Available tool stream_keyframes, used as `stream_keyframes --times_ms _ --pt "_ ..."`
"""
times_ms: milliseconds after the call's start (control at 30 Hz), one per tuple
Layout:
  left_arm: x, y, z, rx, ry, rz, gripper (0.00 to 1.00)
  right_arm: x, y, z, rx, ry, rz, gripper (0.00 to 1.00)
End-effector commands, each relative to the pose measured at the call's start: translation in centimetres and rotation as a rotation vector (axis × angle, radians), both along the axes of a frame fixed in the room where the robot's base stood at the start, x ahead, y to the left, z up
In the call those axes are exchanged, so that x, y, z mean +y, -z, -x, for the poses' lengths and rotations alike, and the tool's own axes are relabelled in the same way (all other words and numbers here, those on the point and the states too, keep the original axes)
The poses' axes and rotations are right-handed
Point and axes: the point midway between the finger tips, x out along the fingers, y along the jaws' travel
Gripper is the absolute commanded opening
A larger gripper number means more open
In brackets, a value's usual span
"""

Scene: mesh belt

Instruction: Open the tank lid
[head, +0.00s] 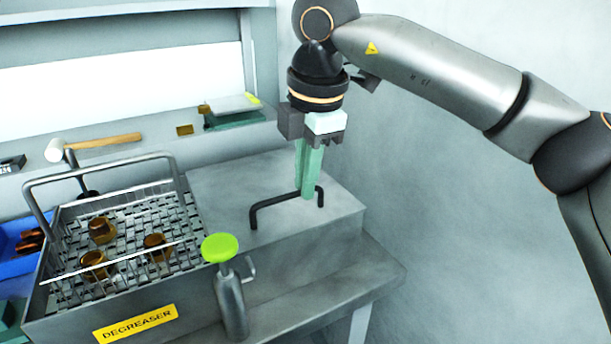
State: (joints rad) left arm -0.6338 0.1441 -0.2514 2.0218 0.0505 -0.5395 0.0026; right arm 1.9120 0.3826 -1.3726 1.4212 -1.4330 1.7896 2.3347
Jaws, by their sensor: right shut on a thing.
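The grey tank (60,325) carries a yellow DEGREASER label. A flat grey lid-like top (225,185) lies level to the right of the basket, with a black bar handle (275,200) on it. My right gripper (309,193) points down from above, its pale green fingers shut on the right part of the handle. The fingers hide that part of the bar. I cannot tell whether the top is a separate lid or part of the tank body. My left gripper is out of view.
A wire mesh basket (118,207) with a raised handle holds several brown parts at the left. A mallet (95,143) lies behind. A blue bin (18,262) is at far left.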

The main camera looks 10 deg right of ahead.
Motion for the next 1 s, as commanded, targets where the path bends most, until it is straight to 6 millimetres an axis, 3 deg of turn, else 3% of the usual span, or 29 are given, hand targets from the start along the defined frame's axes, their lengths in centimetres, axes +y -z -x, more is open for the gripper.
stream_keyframes --times_ms 233,433,800,1000 --pt "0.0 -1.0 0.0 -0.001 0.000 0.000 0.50 0.1 -1.2 -0.3 -0.001 0.000 0.000 0.00" --pt "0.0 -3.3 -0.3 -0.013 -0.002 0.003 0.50 0.4 -4.0 -1.3 -0.004 0.003 -0.001 0.00" --pt "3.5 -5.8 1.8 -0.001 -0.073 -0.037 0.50 1.5 -9.1 -4.5 -0.003 0.005 -0.001 0.00" --pt "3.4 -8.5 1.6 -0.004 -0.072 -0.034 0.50 1.9 -10.6 -6.2 -0.001 0.005 0.002 0.00"
